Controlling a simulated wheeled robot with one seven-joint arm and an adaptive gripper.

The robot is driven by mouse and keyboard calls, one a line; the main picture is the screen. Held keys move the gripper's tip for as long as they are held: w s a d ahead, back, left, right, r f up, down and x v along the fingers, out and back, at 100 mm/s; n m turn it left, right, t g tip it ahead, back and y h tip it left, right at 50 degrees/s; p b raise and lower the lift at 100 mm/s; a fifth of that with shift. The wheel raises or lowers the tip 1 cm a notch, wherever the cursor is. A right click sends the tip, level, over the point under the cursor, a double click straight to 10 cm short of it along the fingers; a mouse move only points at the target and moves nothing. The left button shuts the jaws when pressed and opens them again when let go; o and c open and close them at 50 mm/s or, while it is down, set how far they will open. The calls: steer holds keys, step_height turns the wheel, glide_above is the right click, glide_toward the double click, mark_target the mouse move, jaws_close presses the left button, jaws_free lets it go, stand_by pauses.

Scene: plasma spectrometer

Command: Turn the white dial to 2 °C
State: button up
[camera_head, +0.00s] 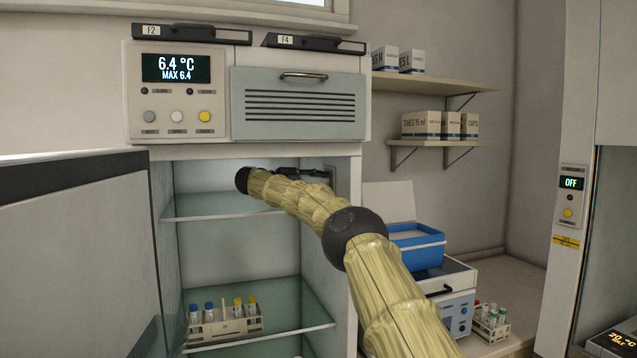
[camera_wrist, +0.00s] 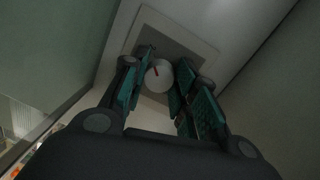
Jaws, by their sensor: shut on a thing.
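My gripper (camera_wrist: 164,66) is shut on the dial, one finger on either side. In the head view my gripper (camera_head: 308,172) reaches into the open fridge toward the right inner wall, and the dial itself cannot be made out there. The fridge display (camera_head: 176,68) reads 6.4 °C and MAX 6.4.
The fridge door (camera_head: 75,250) stands open at the left. A glass shelf (camera_head: 215,206) lies beside my arm, and a tube rack (camera_head: 225,326) stands on the lower one. A blue box (camera_head: 418,245) is right of the fridge.

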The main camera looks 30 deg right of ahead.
steer(key=o, duration=1)
steer(key=shift+w, duration=0.1)
steer(key=a, duration=0.4)
steer(key=w+a, duration=0.1)
steer(key=a, duration=0.3)
steer(key=w+a, duration=0.1)
steer(key=a, duration=0.3)
steer(key=shift+r, duration=0.35)
